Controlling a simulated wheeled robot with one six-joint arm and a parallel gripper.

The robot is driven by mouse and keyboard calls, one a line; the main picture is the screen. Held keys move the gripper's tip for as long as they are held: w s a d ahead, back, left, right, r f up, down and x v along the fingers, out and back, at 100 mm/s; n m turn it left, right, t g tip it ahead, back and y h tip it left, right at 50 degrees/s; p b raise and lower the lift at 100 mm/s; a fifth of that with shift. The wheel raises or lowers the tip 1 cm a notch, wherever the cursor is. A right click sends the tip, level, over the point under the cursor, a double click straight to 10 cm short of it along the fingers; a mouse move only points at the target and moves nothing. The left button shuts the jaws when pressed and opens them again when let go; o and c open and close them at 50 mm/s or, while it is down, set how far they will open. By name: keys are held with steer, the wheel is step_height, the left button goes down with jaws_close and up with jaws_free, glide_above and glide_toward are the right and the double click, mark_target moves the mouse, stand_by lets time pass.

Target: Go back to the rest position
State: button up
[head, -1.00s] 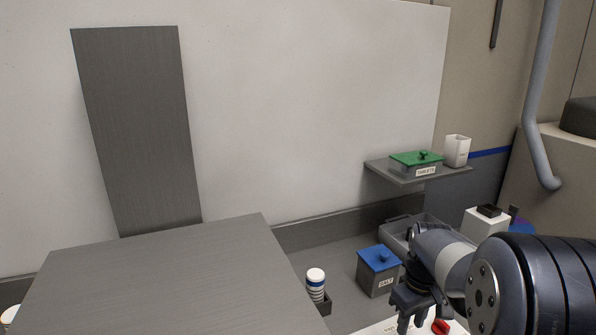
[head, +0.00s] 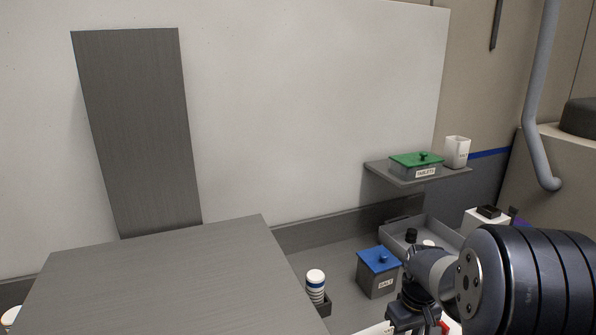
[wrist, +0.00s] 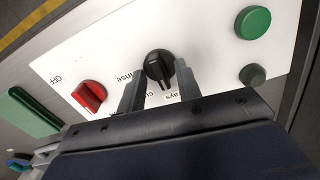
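My gripper (head: 405,322) is low at the bottom right of the head view, over a white control panel (head: 375,329), mostly hidden by my arm. In the wrist view, my gripper's two fingers (wrist: 159,68) are apart, with a black rotary knob (wrist: 160,66) showing between their tips. I cannot tell whether the fingers touch the knob. Nothing is lifted in the gripper.
On the panel are a red knob (wrist: 90,96) and a green button (wrist: 253,22). Nearby stand a blue-lidded salt box (head: 378,274), a grey tray (head: 440,230) and a striped stack (head: 315,283). A shelf (head: 400,176) holds a green-lidded tablets box (head: 417,165).

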steer(key=m, duration=0.4)
steer(key=shift+m, duration=0.4)
steer(key=m, duration=0.5)
steer(key=shift+p, duration=0.35)
